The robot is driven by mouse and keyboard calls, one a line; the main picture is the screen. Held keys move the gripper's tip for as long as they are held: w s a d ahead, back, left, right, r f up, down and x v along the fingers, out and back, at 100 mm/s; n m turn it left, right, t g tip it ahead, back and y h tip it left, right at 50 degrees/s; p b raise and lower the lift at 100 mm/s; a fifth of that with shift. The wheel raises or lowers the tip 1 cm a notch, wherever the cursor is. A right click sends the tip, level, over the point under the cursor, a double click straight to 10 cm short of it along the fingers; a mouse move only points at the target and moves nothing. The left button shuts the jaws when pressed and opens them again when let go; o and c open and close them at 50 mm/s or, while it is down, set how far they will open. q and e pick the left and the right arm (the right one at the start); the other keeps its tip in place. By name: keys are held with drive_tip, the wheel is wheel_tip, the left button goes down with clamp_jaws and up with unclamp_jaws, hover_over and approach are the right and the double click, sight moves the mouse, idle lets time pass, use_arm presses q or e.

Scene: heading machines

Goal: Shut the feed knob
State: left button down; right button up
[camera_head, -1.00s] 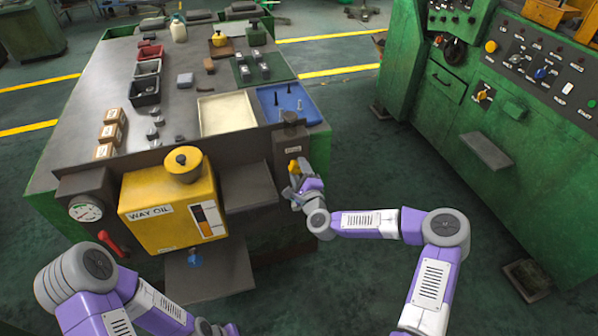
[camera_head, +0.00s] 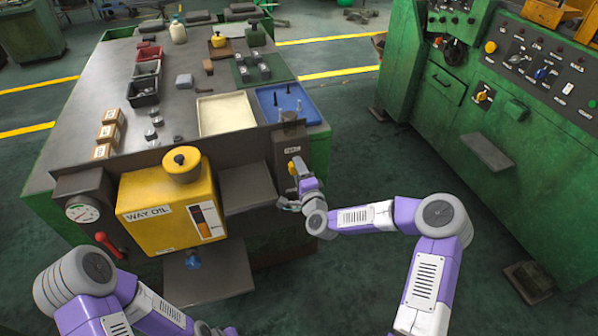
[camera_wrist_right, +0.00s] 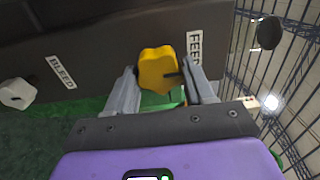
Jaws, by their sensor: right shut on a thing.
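The yellow feed knob (camera_wrist_right: 158,68) sits on a dark panel beside a white FEED label (camera_wrist_right: 194,50) in the right wrist view. Its dark pointer mark faces right, toward the label side. In the head view the knob (camera_head: 293,168) shows small on the dark block at the bench's front right corner. My right gripper (camera_wrist_right: 160,86) is shut on the knob, one finger on each side; it also shows in the head view (camera_head: 297,188). My left gripper (camera_head: 216,330) is at the bottom edge of the head view, partly cut off, its fingers unclear.
A white knob (camera_wrist_right: 17,94) with a BLEED label (camera_wrist_right: 61,72) is left of the feed knob in the wrist view. The yellow way oil tank (camera_head: 168,208), a gauge (camera_head: 82,212) and a red lever (camera_head: 108,245) are on the bench front. A green machine (camera_head: 470,130) stands right, beyond open floor.

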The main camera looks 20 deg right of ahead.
drive_tip(key=o, duration=1)
drive_tip(key=shift+o, duration=0.2)
drive_tip(key=s+p, duration=0.1)
drive_tip(key=s, duration=0.6)
drive_tip(key=shift+s+d, duration=0.2)
drive_tip(key=shift+s, duration=0.1)
